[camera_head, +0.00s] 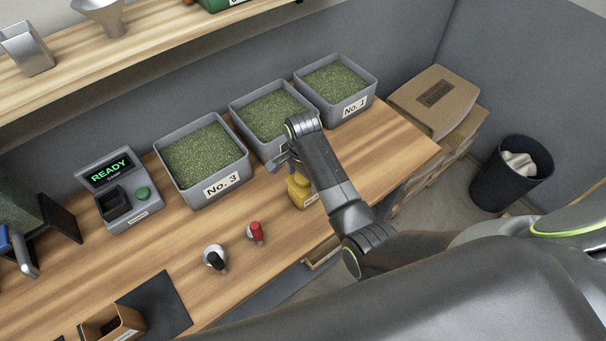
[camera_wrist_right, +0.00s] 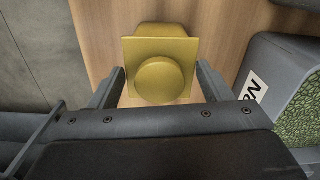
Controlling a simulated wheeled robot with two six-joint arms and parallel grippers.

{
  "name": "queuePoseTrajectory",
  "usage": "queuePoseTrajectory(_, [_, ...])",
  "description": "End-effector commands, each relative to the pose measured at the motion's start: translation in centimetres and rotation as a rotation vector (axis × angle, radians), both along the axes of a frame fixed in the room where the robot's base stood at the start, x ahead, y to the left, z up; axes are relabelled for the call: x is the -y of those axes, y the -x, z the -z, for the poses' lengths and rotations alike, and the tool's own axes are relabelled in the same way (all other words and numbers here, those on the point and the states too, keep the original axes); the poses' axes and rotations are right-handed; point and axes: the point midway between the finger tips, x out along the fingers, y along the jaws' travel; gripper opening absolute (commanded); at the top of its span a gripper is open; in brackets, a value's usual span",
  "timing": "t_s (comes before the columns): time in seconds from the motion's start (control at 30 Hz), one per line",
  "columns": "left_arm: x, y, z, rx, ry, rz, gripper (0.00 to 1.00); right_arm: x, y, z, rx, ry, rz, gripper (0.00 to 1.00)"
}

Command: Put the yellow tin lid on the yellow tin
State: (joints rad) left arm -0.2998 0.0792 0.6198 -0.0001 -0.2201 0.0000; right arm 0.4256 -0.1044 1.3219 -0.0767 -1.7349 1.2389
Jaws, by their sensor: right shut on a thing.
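The yellow tin (camera_head: 301,192) stands on the wooden bench near its front edge, partly hidden by my right arm. In the right wrist view the yellow tin lid (camera_wrist_right: 160,80) is a square plate with a round raised knob. My right gripper (camera_head: 284,162) is shut on the lid, with one finger on each side of it. It is over or beside the top of the tin. In the wrist view the tin's yellow body (camera_wrist_right: 165,35) shows just beyond the lid. I cannot tell whether the lid touches the tin. My left gripper is not in view.
Grey bins of green beans, No. 3 (camera_head: 203,158), a middle one (camera_head: 262,112) and No. 1 (camera_head: 340,90), line the back. A red-handled item (camera_head: 256,233) and a black-and-white item (camera_head: 215,257) lie left of the tin. A READY scale (camera_head: 118,190) stands further left.

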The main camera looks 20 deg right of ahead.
Motion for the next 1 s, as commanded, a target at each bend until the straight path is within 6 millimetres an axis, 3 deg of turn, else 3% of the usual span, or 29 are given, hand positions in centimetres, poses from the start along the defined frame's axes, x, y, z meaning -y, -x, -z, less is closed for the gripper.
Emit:
queuePoseTrajectory(0.93, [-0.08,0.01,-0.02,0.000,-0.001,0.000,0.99,0.04,-0.03,0.39,0.001,0.000,0.000,0.50])
queuePoseTrajectory(0.97, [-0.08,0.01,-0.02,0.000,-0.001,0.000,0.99,0.04,-0.03,0.39,0.001,0.000,0.000,0.73])
queuePoseTrajectory(1.0, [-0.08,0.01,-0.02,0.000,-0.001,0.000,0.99,0.04,-0.03,0.39,0.001,0.000,0.000,0.79])
